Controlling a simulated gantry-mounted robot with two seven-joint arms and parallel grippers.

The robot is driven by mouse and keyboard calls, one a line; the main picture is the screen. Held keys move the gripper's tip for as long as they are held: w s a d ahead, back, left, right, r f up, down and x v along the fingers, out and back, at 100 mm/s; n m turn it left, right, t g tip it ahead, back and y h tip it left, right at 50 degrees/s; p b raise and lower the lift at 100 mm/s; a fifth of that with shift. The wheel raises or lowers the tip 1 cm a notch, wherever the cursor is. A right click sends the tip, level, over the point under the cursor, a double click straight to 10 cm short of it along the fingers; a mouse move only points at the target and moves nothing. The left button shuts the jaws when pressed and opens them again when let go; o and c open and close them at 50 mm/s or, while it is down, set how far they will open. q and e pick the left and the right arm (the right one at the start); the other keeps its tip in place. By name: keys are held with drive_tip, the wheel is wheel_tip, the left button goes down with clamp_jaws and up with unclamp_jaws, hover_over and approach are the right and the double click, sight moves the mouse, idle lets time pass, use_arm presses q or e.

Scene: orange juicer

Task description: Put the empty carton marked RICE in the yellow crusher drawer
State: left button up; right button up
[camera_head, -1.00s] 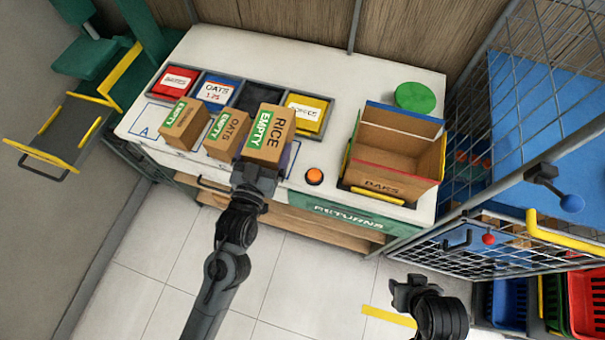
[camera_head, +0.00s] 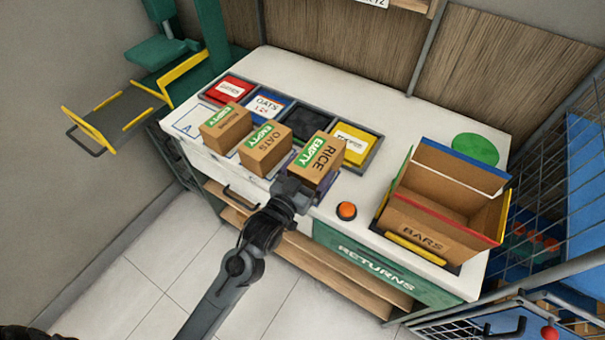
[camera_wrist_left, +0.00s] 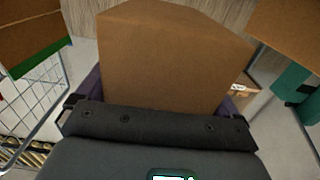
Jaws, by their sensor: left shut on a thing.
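The brown RICE carton (camera_head: 322,160), with a green EMPTY label, is at the front edge of the white counter. My left gripper (camera_head: 294,192) is shut on it from the front; whether the carton touches the counter I cannot tell. In the left wrist view the carton (camera_wrist_left: 170,58) fills the space between purple fingers (camera_wrist_left: 160,100). The crusher at the back left is green, with an open, yellow-edged drawer (camera_head: 118,115) that looks empty. My right gripper is not in view.
An OATS carton (camera_head: 266,150) and another EMPTY-labelled carton (camera_head: 225,127) stand left of the RICE carton. Behind them is a row of coloured bins (camera_head: 315,122). An orange button (camera_head: 347,211) and a large BARS box (camera_head: 425,226) are to the right.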

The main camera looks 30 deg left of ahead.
sight(303, 167)
use_arm(q)
drive_tip(key=w+a+f, duration=0.2)
drive_tip(key=w+a, duration=0.1)
drive_tip(key=shift+a+f, duration=0.3)
drive_tip(key=shift+f, duration=0.1)
drive_tip(key=shift+s+f+b, duration=0.1)
drive_tip(key=shift+f+b, duration=0.5)
drive_tip(key=shift+f, duration=1.45)
drive_tip(key=shift+f, duration=0.2)
drive_tip(key=o, duration=0.7)
drive_tip(key=shift+r, duration=0.15)
